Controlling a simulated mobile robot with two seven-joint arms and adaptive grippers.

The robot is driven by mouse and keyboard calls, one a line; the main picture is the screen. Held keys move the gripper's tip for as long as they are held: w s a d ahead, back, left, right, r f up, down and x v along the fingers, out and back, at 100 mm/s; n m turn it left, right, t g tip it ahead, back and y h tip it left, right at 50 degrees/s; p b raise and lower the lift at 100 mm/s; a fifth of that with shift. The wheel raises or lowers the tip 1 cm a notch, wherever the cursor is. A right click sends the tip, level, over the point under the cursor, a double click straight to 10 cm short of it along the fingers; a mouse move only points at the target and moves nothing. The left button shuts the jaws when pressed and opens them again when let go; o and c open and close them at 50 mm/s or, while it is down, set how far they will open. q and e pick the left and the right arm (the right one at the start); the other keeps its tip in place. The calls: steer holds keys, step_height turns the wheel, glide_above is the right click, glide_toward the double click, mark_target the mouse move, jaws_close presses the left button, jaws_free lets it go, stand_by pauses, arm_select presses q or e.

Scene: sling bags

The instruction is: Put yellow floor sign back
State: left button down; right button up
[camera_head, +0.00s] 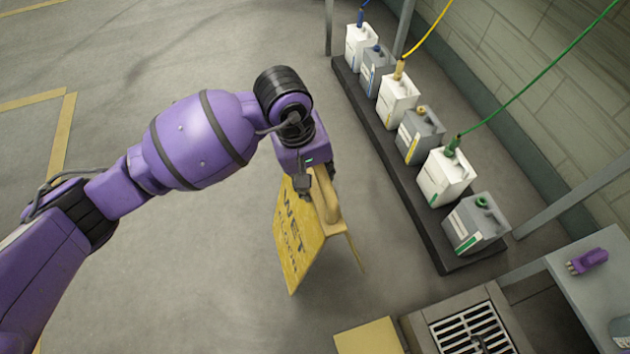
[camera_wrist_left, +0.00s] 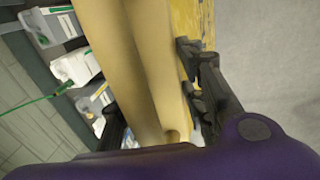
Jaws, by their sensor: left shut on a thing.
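The yellow floor sign (camera_head: 301,240) is a folded A-shaped board with dark lettering, seen in the head view at the middle. My left gripper (camera_head: 318,188) is shut on the top of the sign. In the left wrist view, the sign (camera_wrist_left: 135,65) runs between the fingers of my left gripper (camera_wrist_left: 155,95). The sign hangs tilted, with its two panels spread apart. I cannot tell whether its lower edge touches the floor. My right gripper is not in view.
Several white and grey jugs (camera_head: 398,98) stand on a dark low platform (camera_head: 400,205) along the wall. A floor grate (camera_head: 473,330) and a flat yellow patch (camera_head: 368,338) are at the bottom. A grey table (camera_head: 590,290) holds a purple object (camera_head: 588,261). Open floor lies left.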

arm_select(q)
steer(key=w+f+b, duration=0.1)
steer(key=f, duration=0.1)
steer(key=w+f, duration=0.1)
steer(key=f, duration=0.2)
steer(key=w+f+b, duration=0.1)
steer(key=w+f, duration=0.1)
steer(key=f, duration=0.1)
steer(key=shift+w+f+b, duration=0.1)
steer(key=shift+f+b, duration=0.05)
steer(key=shift+b, duration=0.15)
steer(key=c, duration=1.1)
jaws_free()
steer(key=shift+f, duration=0.15)
